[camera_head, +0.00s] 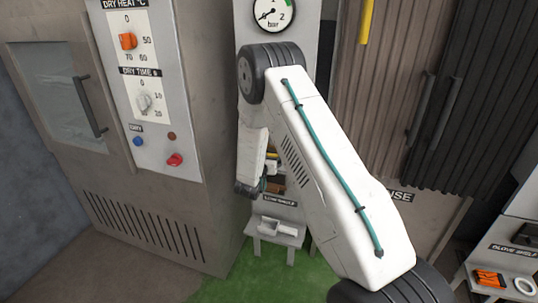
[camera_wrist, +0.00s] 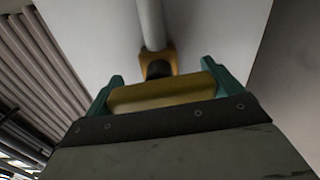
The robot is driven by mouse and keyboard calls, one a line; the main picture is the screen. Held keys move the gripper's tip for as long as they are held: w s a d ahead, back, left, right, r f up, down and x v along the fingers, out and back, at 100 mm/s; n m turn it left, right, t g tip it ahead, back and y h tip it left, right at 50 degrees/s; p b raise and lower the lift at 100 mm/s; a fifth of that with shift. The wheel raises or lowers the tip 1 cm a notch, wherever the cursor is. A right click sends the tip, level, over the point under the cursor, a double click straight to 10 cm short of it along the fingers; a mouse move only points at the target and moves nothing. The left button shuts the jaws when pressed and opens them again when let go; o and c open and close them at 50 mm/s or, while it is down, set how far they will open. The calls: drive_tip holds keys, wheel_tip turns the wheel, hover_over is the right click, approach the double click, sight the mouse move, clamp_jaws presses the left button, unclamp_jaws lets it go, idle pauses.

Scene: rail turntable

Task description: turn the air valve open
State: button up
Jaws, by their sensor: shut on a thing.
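The yellow handle of the air valve (camera_wrist: 160,97) lies between the teal fingers of my gripper (camera_wrist: 162,82) in the wrist view, and the gripper is shut on it. The handle lies crosswise to the pale pipe (camera_wrist: 151,25) above it, slightly tilted. A yellowish fitting with a dark stem (camera_wrist: 158,65) joins pipe and handle. In the head view my white arm hides the valve and gripper. The pressure gauge (camera_head: 272,13) on the grey panel has its needle at the lower left, near 0, away from the green band.
A dryer cabinet (camera_head: 190,190) with knobs and buttons stands at the left. Dark ribbed curtains (camera_head: 400,90) hang at the right. A small stool (camera_head: 277,233) with a white scoop stands below the panel. A glove shelf (camera_head: 510,262) is at the lower right.

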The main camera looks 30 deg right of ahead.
drive_tip(key=n, duration=0.8)
drive_tip(key=shift+n, duration=0.3)
drive_tip(key=n, duration=0.4)
drive_tip(key=shift+f, duration=0.1)
drive_tip(key=shift+w+a+n, duration=0.1)
drive_tip(key=shift+n, duration=2)
drive_tip(key=o, duration=0.7)
drive_tip(key=v, duration=0.7)
drive_tip(key=shift+s+a, duration=0.25)
drive_tip(key=shift+a, duration=0.1)
